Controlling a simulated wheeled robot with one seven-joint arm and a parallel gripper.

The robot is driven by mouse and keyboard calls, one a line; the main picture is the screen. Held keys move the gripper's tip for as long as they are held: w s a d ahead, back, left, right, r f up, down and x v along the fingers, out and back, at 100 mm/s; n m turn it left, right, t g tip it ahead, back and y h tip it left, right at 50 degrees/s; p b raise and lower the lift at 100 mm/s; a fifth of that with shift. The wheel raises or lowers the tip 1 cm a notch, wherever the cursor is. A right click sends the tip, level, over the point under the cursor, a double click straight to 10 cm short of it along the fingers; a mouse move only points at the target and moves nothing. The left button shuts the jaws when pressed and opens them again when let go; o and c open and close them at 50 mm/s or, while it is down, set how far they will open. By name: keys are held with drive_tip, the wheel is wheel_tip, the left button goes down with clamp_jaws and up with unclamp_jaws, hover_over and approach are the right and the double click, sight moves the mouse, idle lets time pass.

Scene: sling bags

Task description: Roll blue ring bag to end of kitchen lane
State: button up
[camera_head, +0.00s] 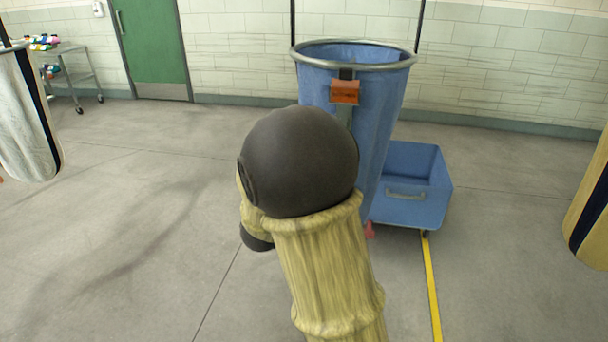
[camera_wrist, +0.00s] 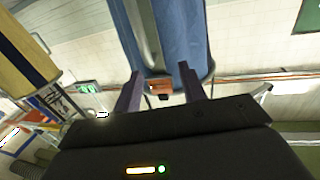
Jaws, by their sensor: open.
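The blue ring bag (camera_head: 380,115), with a grey metal ring round its open top, hangs from dark uprights in the head view's upper middle. An orange grip (camera_head: 345,92) sits on its near face below the ring. In the wrist view the blue bag (camera_wrist: 183,35) fills the top middle. My gripper (camera_wrist: 159,72) is open there, its two purple fingers pointing at the bag. The orange grip (camera_wrist: 159,86) shows between the fingers; I cannot tell whether they touch it. In the head view my arm hides the gripper and part of the bag's lower left.
A blue wheeled bin (camera_head: 425,205) stands right behind the bag. A yellow floor line (camera_head: 432,285) runs towards the bin. A pale bag (camera_head: 22,120) hangs at left, a yellow one (camera_head: 590,215) at right. A cart (camera_head: 70,75) stands near the green door (camera_head: 152,45). The left floor is clear.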

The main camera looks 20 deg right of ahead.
drive_tip(key=shift+s+a, duration=0.25)
drive_tip(key=shift+a, duration=0.05)
